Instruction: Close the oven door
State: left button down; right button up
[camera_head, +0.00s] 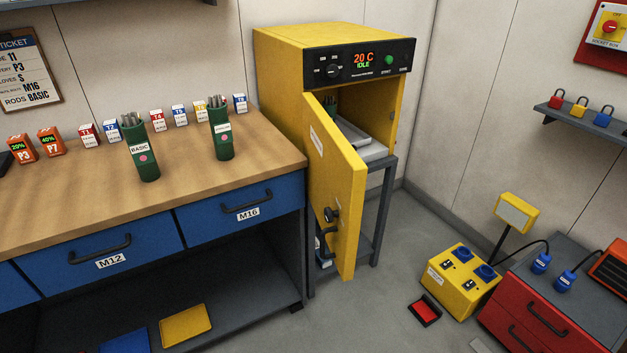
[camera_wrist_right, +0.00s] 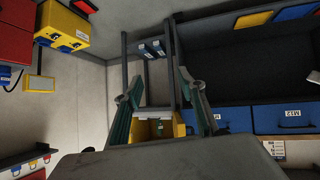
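The yellow oven (camera_head: 276,55) stands on a grey stand to the right of the workbench, its display reading 20 C IDLE. Its yellow door (camera_head: 343,190) is hinged at the left and stands open, swung out toward me. A dark handle (camera_head: 331,215) is on the door's outer face. A grey shelf or tray (camera_head: 352,135) shows inside. My right gripper (camera_wrist_right: 160,82) is open and empty in the right wrist view, which is upside down. Part of the yellow oven (camera_wrist_right: 150,131) shows between its fingers, beyond them. Neither gripper shows in the head view.
The wooden workbench (camera_head: 60,205) with blue drawers is left of the door and holds green rod canisters (camera_head: 142,160) and small boxes. A yellow box (camera_head: 460,278) and a red cabinet (camera_head: 520,318) stand at the right. The floor (camera_head: 395,240) before the oven is clear.

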jog(key=shift+w+d+r, duration=0.1)
jog(key=shift+w+d, duration=0.15)
jog(key=shift+d, duration=0.1)
